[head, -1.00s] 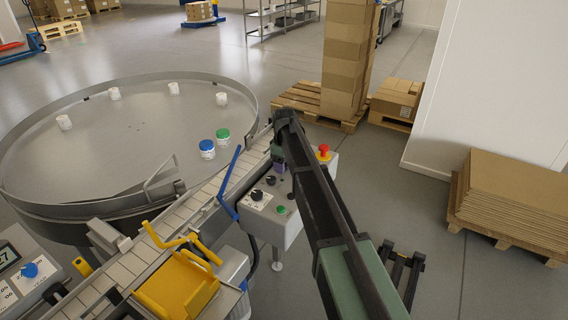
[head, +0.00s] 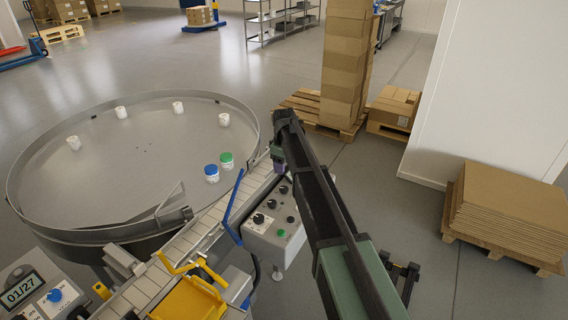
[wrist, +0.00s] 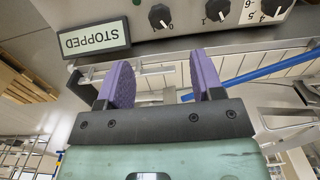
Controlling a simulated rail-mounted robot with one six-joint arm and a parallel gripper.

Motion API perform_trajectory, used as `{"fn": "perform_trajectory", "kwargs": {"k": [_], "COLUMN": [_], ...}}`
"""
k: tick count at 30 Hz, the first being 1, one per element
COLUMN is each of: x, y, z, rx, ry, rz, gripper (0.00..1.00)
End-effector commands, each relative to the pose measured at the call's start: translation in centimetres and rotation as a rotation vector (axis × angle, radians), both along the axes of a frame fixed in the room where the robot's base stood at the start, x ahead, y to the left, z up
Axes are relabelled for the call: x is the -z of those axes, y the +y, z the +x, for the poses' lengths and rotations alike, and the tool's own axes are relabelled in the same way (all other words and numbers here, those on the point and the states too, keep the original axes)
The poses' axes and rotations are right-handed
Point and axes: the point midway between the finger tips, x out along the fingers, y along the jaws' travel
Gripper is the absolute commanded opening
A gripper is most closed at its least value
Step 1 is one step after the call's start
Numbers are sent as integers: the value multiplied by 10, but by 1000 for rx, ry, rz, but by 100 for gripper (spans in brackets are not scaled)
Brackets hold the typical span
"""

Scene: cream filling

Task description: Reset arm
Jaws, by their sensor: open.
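My gripper shows in the head view (head: 280,163) at the far end of my dark arm, beside the grey control box (head: 268,232). The arm hides part of the box. In the wrist view my gripper (wrist: 160,80) has two purple pads, spread apart with nothing between them. A control panel with dark knobs and a display reading "STOPPED" (wrist: 93,38), upside down, is beyond the fingertips.
A round turntable (head: 120,165) holds several white jars, plus a blue-lidded jar (head: 211,173) and a green-lidded jar (head: 226,160). A conveyor (head: 205,222) with a blue lever and yellow parts runs beside it. Stacked cartons (head: 345,70) and flat cardboard (head: 505,210) stand right.

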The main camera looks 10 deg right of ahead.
Motion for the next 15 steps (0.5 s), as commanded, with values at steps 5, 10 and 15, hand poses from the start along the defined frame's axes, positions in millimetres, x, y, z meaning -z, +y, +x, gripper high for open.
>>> {"fn": "perform_trajectory", "kwargs": {"k": [5, 10, 15], "x": [2, 2, 2], "y": [0, 0, 0], "z": [0, -23, -182], "rx": [0, 219, 642], "ry": [0, 0, 1], "rz": [0, 0, -1], "gripper": [61, 61, 61]}}
